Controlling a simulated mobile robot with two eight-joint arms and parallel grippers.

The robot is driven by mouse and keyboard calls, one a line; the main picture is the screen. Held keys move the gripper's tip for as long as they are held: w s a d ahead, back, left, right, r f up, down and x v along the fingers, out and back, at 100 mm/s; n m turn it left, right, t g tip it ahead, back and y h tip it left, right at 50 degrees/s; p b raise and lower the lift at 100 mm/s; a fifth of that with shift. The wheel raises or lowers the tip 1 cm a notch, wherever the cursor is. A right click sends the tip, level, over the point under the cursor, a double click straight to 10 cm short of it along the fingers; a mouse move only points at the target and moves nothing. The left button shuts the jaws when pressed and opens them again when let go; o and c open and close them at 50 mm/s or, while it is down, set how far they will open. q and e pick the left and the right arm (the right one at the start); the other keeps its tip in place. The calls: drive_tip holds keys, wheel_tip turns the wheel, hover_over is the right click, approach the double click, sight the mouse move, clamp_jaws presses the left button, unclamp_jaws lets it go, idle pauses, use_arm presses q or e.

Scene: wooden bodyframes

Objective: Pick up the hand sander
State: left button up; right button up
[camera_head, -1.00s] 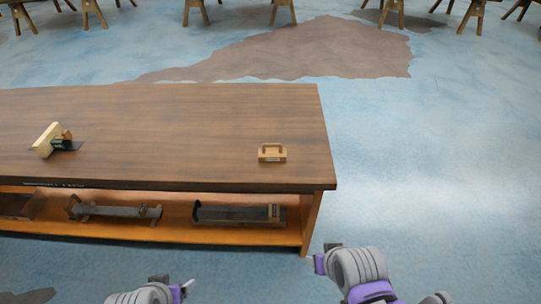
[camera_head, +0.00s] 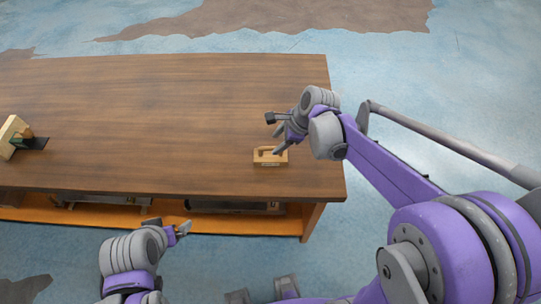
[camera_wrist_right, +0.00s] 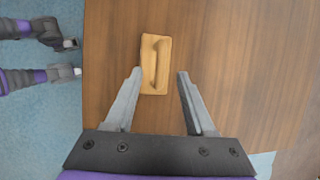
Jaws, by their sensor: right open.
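The hand sander (camera_head: 270,158) is a small light-wood block with a raised handle, lying on the brown tabletop near its right end. It also shows in the right wrist view (camera_wrist_right: 148,78), with its handle running lengthwise. My right gripper (camera_head: 275,135) is open above the sander, and one finger overlaps it in the head view. In the wrist view the open fingers (camera_wrist_right: 159,73) point toward the sander, which shows between and beyond the tips. Nothing is between the jaws. My left gripper (camera_head: 182,230) is in front of the table; its jaw opening is unclear.
The wooden workbench (camera_head: 180,110) has a lower shelf (camera_head: 90,215) with dark tools on it. Another tool with a pale wood block (camera_head: 12,135) lies at the table's left. The tabletop around the sander is clear. Blue floor is open to the right.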

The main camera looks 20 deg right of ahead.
sight(273, 148)
drive_tip(key=shift+a+f, duration=0.2)
drive_tip(key=shift+f, duration=0.35)
drive_tip(key=x, duration=0.5)
drive_tip(key=shift+w+d, duration=0.1)
drive_tip(key=shift+d, duration=0.25)
clamp_jaws()
